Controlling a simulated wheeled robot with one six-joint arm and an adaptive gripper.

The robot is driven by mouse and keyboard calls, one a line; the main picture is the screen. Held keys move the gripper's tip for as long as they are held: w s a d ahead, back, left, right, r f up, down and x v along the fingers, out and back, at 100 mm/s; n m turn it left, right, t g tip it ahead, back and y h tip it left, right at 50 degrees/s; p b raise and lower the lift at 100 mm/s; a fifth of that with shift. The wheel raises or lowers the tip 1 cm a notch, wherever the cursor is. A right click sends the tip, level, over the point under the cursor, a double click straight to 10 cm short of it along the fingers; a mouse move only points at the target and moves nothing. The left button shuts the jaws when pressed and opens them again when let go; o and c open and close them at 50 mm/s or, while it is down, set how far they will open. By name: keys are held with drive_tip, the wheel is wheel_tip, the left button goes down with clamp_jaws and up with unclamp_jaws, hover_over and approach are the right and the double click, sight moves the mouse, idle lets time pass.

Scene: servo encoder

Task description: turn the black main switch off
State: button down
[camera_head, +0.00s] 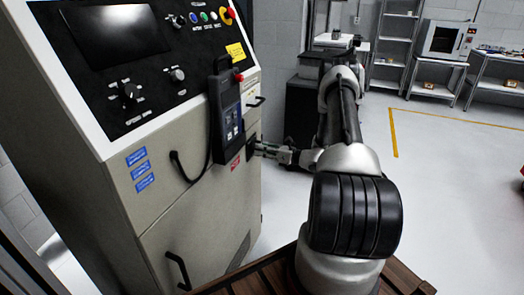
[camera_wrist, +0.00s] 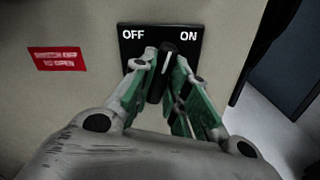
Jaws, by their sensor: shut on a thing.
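The black main switch (camera_wrist: 166,62) shows in the wrist view on a black plate (camera_wrist: 188,50) marked OFF at left and ON at right. Its handle carries a white line and leans slightly right of upright, its top between the two labels. My gripper (camera_wrist: 164,72), with green finger pads, is shut on the handle, one finger on each side. In the head view my gripper (camera_head: 258,149) reaches the cabinet's right part, at the small dark switch plate (camera_head: 251,146). The handle itself is hidden there.
The grey cabinet (camera_head: 195,215) carries a control panel, a hanging black pendant (camera_head: 225,115) with a cable, and door handles. A red label (camera_wrist: 57,59) is left of the switch. Shelves and an oven (camera_head: 443,40) stand far back; open floor lies at right.

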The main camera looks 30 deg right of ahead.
drive_tip(key=n, duration=1.1)
drive_tip(key=shift+n, duration=0.4)
idle(0.3)
drive_tip(key=c, duration=1.4)
unclamp_jaws()
drive_tip(key=shift+s, duration=0.1)
drive_tip(key=v, duration=1.2)
